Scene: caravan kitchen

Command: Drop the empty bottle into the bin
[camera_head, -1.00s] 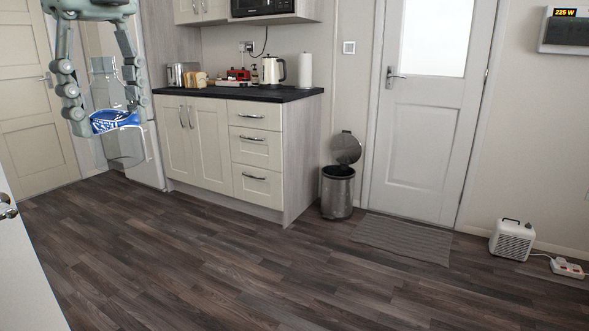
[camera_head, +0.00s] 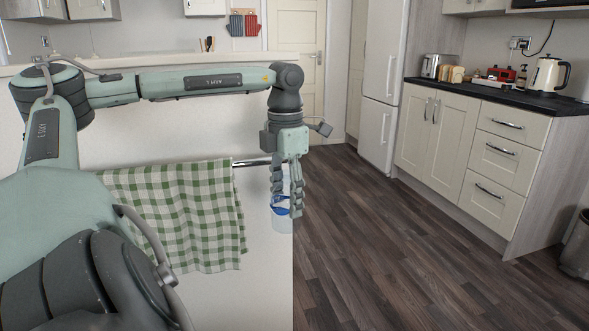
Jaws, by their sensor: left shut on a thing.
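The bottle (camera_head: 282,225) is clear with a blue label. It hangs upright in my left gripper (camera_head: 286,208), whose fingers point down and are shut on it. They partly hide the bottle. The metal bin (camera_head: 577,247) stands on the floor at the far right, cut off by the picture edge. My left gripper is far to the left of the bin. My right gripper is not in view.
A white panel with a rail and a green checked towel (camera_head: 180,215) stands beside my left arm. A cream cabinet (camera_head: 470,160) with a dark worktop (camera_head: 500,94) stands between the open floor (camera_head: 400,250) and the wall. A white fridge (camera_head: 380,90) is behind.

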